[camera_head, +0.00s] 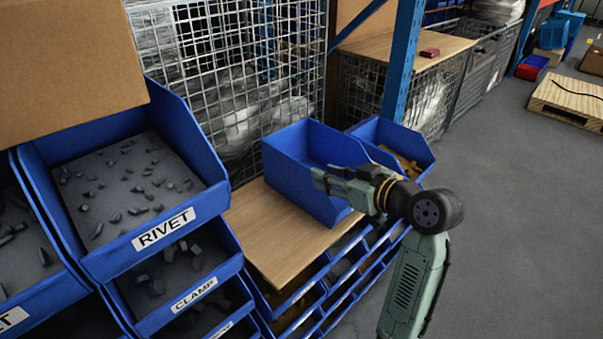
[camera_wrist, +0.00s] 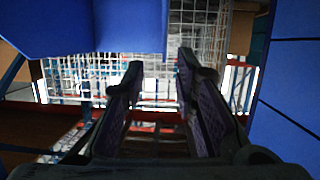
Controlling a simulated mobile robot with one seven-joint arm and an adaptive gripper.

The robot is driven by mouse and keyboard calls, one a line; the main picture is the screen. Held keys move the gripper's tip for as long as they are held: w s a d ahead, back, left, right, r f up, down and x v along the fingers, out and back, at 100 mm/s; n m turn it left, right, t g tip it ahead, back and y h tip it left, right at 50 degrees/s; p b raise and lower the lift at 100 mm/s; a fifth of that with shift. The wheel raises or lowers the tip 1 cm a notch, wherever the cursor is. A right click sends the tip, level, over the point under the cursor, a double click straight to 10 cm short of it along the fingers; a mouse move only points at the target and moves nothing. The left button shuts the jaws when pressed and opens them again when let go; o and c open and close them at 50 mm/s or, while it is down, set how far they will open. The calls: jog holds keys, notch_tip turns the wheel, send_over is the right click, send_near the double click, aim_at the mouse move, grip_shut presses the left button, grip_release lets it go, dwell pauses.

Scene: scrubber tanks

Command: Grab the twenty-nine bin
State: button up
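No label reading twenty-nine is legible in either view. A blue open-top bin (camera_head: 290,175) stands on the wooden shelf top in the head view, and its inside looks empty. My gripper (camera_head: 320,180) overlaps this bin's right side in the picture; I cannot tell whether they touch. In the wrist view my gripper (camera_wrist: 160,78) has its two fingers spread apart, with mesh visible between them and nothing held. A blue surface (camera_wrist: 95,25) fills the upper left there, and another blue panel (camera_wrist: 292,90) stands at the right.
A RIVET bin (camera_head: 208,203) and a CLAMP bin (camera_head: 226,265) are at the left. A wire mesh cage (camera_head: 215,60) stands behind. A blue post (camera_head: 402,60) rises nearby.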

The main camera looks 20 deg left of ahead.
jog(key=shift+g, duration=0.6)
jog(key=w+a+f, duration=0.1)
jog(key=a+f, duration=0.1)
jog(key=a+f+p, duration=0.1)
jog(key=a+f, duration=0.1)
jog(key=a, duration=0.1)
jog(key=w+a+f+p, duration=0.1)
jog(key=a+f, duration=0.1)
jog(key=shift+w+a, duration=0.3)
jog(key=shift+c, duration=0.6)
grip_shut()
